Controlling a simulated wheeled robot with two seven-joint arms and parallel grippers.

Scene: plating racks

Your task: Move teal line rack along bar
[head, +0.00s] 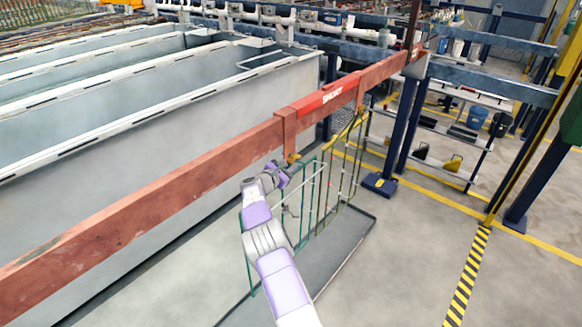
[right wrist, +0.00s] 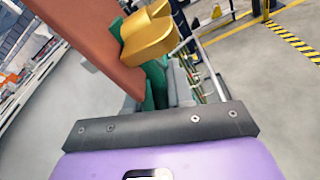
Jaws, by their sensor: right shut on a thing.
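The teal line rack (head: 329,187) hangs below the red-brown overhead bar (head: 190,160), an open frame of thin uprights. A brass-yellow hook (head: 293,157) shows at its near top corner, under a bracket on the bar. My right gripper (head: 284,174) is at this near top corner. In the right wrist view, my right gripper (right wrist: 163,88) is shut on the rack's teal upright (right wrist: 155,82), just below the yellow hook (right wrist: 150,36) and beside the bar (right wrist: 88,42). The fingertips are partly hidden. My left gripper is not in view.
Long grey tanks (head: 170,125) stand left of the bar. A shallow dark tray (head: 345,237) lies on the floor under the rack. A blue post (head: 403,125) stands beyond the rack. Open floor (head: 420,270) lies to the right.

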